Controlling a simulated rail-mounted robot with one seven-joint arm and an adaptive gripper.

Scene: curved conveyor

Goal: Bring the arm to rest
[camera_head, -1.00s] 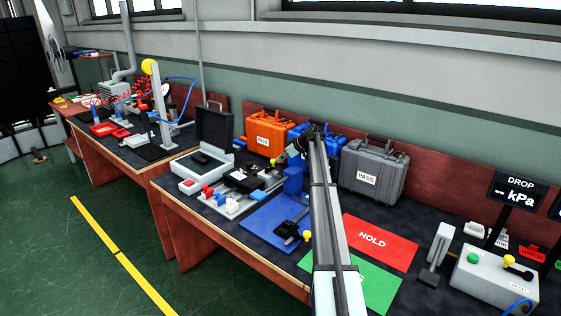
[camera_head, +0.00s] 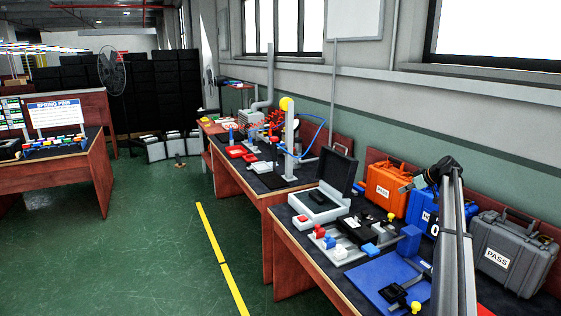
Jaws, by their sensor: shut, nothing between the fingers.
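My arm (camera_head: 456,245) rises from the bottom edge at the right to a dark joint near the cases. My gripper (camera_head: 407,187) shows small at its end, pointing left, in front of the gap between the orange case (camera_head: 382,190) and the blue case (camera_head: 420,208). It is shut with nothing held. It appears to be above the bench, clear of the bench top; its exact distance to the cases cannot be told. My arm hides part of the blue case and of the bench.
A grey PASS case (camera_head: 513,255) stands right of my arm. The bench holds a blue mat (camera_head: 375,283), a blue block (camera_head: 410,240), an open grey case (camera_head: 322,200) and small coloured parts. Another bench (camera_head: 245,180) stands beyond. The green floor (camera_head: 130,245) at left is free.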

